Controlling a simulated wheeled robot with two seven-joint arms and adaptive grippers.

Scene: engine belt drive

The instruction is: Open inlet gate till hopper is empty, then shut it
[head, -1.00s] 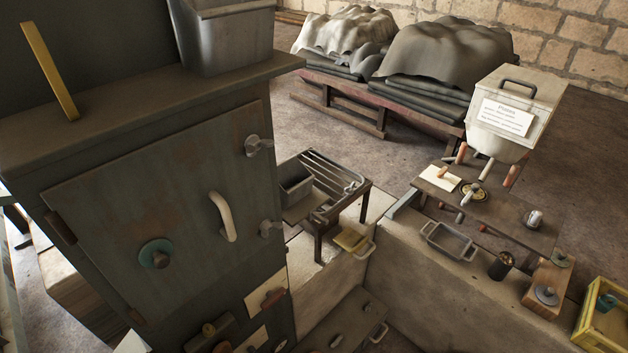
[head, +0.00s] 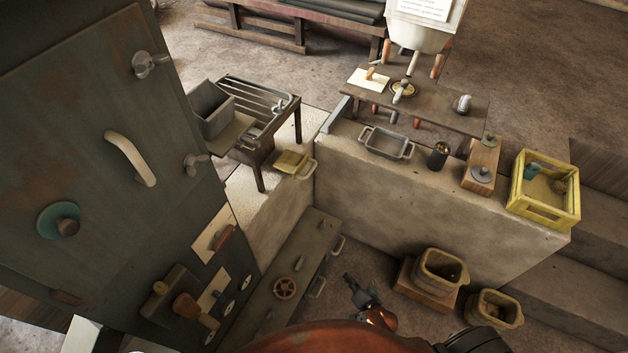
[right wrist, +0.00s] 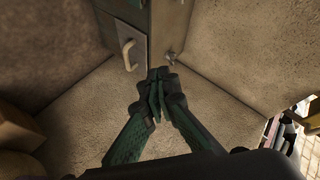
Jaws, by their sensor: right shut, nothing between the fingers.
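A pale hopper (head: 425,36) stands at the top of the head view, its upper part cut off, so its contents are hidden. A spout (head: 412,63) comes down from it to a round yellowish fitting (head: 402,89) on a dark bench. An orange-handled lever (head: 370,74) sits on a white card beside it. I cannot tell which part is the inlet gate. My right gripper (head: 358,288) is low in the head view, far from the hopper. In the right wrist view its green fingers (right wrist: 158,88) are shut and empty. My left gripper is not in view.
A tall dark cabinet (head: 85,130) fills the left. A stone ledge (head: 440,200) carries a metal tray (head: 386,143) and a yellow crate (head: 543,216). Two tubs (head: 441,270) (head: 494,309) stand near my right gripper. A metal handle (right wrist: 127,55) shows beyond the fingers.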

